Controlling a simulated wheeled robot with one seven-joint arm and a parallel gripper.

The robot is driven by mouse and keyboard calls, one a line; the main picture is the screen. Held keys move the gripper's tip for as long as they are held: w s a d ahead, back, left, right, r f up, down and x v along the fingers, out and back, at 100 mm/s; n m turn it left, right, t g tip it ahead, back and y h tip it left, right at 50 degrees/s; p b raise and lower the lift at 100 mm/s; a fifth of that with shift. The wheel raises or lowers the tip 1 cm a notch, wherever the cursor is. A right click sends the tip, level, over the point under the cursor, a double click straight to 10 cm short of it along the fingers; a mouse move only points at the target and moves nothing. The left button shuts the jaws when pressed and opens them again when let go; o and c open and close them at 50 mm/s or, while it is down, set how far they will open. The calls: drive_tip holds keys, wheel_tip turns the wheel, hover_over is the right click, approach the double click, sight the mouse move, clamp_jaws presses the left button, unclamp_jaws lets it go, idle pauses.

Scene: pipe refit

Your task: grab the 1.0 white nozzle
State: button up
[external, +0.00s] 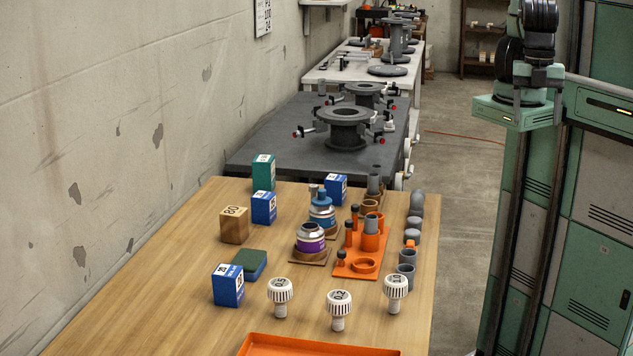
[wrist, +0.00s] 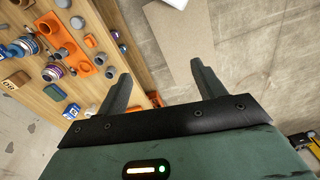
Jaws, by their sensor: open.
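The 1.0 white nozzle (external: 396,287) stands upright on the wooden table, near its right edge in the external view. It has a white ribbed cap with a label on top and a narrower stem. Two similar white nozzles stand to its left, marked 0.2 (external: 338,303) and 0.5 (external: 280,291). My gripper (wrist: 160,70) is open and empty in the wrist view, with its two dark fingers wide apart over the floor and table edge. My arm is at the upper right of the external view, well away from the nozzles.
An orange tray (external: 318,346) lies in front of the nozzles. Behind the 1.0 nozzle are grey cups (external: 406,274) and an orange holder (external: 343,270) with fittings. Blue boxes (external: 228,287) stand at left. Green lockers (external: 597,245) are at right, with floor between.

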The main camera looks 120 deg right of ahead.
drive_tip(key=shift+f, duration=0.1)
idle(0.5)
drive_tip(key=w+a+f+m+t+y+b, duration=0.2)
drive_tip(key=w+a+f, duration=0.2)
drive_tip(key=w+f, duration=0.3)
drive_tip(key=m+t+h+b, duration=0.1)
drive_tip(key=m+t+b, duration=0.35)
drive_tip(key=t, duration=0.65)
approach(388, 295)
drive_tip(key=v, duration=0.8)
drive_tip(key=b+x, duration=0.1)
drive_tip(key=x, duration=0.2)
drive_tip(key=b+x, duration=0.1)
drive_tip(key=x, duration=0.3)
drive_tip(key=b+x, duration=0.1)
drive_tip(key=x, duration=0.3)
drive_tip(key=shift+w+d+b, duration=0.3)
drive_tip(key=shift+w+d, duration=0.05)
drive_tip(key=shift+f+p+x, duration=0.15)
drive_tip(key=shift+p+x, duration=0.3)
drive_tip(key=shift+x, duration=1)
drive_tip(key=shift+f+p+x, duration=0.15)
drive_tip(key=shift+p+x, duration=0.25)
drive_tip(key=shift+x, duration=1.1)
drive_tip(key=shift+s+a, duration=0.1)
drive_tip(key=shift+s, duration=0.1)
